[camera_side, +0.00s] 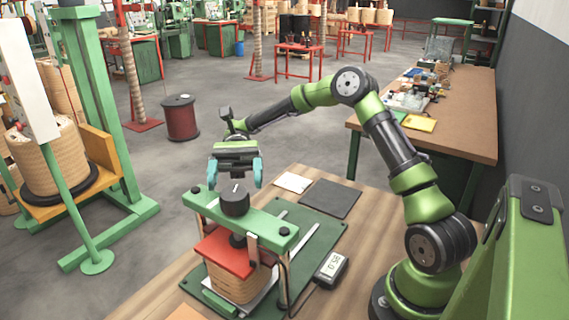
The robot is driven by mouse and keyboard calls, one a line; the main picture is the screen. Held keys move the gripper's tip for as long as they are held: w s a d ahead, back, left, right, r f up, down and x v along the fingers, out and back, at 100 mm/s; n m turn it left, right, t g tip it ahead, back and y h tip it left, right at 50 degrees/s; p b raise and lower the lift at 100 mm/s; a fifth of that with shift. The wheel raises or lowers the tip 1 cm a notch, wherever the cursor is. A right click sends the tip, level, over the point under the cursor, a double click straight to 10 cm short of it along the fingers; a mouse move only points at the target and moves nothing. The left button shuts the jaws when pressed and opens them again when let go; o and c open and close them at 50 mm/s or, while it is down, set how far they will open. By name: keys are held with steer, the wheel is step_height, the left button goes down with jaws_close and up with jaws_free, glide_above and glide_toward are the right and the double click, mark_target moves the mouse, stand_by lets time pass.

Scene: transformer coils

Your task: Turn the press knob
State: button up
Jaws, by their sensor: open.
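The press knob (235,199) is a dark round knob with a light line on top, set on the green crossbar (262,228) of a small press. Under the crossbar a red plate (228,249) lies on a tan wound coil (238,283). My gripper (236,175) has teal fingertips spread apart and pointing down. In the picture it is just above the knob, and nothing shows between the fingers. It appears apart from the knob; the exact gap in depth cannot be told.
A digital readout (331,268) sits right of the press on the wooden table (175,285). A dark mat (330,198) and a white card (292,182) lie behind it. A tall green frame with a large coil (48,158) stands at left.

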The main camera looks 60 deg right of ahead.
steer(key=v, duration=0.7)
